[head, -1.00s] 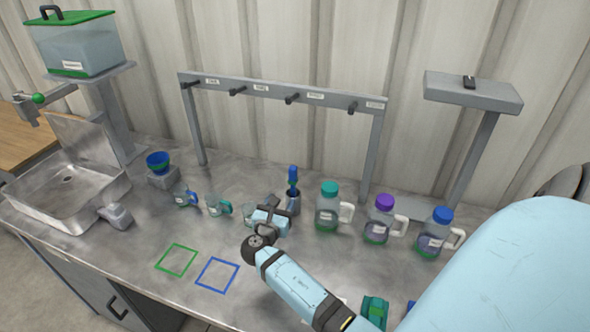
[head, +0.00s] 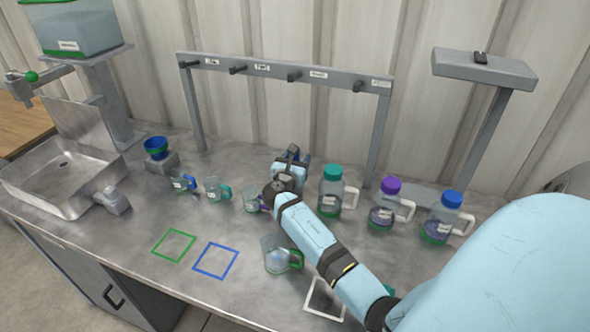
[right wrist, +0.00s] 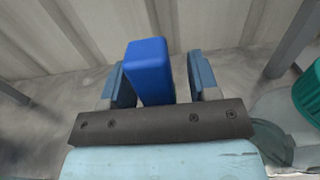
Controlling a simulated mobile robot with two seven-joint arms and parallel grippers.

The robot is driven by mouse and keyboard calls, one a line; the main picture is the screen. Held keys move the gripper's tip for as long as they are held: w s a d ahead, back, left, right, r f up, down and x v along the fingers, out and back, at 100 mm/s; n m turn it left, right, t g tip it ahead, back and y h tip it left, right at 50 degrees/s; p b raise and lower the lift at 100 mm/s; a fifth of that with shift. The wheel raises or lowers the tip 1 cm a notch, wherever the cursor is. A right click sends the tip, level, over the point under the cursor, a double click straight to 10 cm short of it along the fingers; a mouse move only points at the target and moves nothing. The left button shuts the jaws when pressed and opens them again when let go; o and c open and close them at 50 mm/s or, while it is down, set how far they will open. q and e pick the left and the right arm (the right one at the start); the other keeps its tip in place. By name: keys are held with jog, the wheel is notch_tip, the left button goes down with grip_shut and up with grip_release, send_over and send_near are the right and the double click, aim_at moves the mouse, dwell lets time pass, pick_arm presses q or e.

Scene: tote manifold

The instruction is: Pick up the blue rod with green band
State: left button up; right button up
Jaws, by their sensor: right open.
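The blue rod (right wrist: 149,66) shows in the right wrist view as a blue squared end between the two fingers of my right gripper (right wrist: 160,78). A gap shows between the rod and the right-hand finger, and the gripper is open. In the head view my right gripper (head: 294,157) is at the rod's place in front of the rack and covers the rod and its holder. The green band is hidden. My left gripper is not in view.
Jugs with teal (head: 333,172), purple (head: 391,185) and blue (head: 452,197) lids stand close to the right of my gripper. A hook rack (head: 280,72) stands behind. Small cups (head: 217,190) and a larger clear jug (head: 277,257) stand left of my forearm. Green (head: 174,245) and blue (head: 216,261) outlined squares are empty.

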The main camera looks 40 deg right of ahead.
jog(key=shift+r, duration=0.1)
jog(key=shift+c, duration=1.3)
jog(key=c, duration=0.7)
jog(key=shift+c, duration=0.2)
notch_tip(320, 180, up, 14)
jog(key=p, duration=0.5)
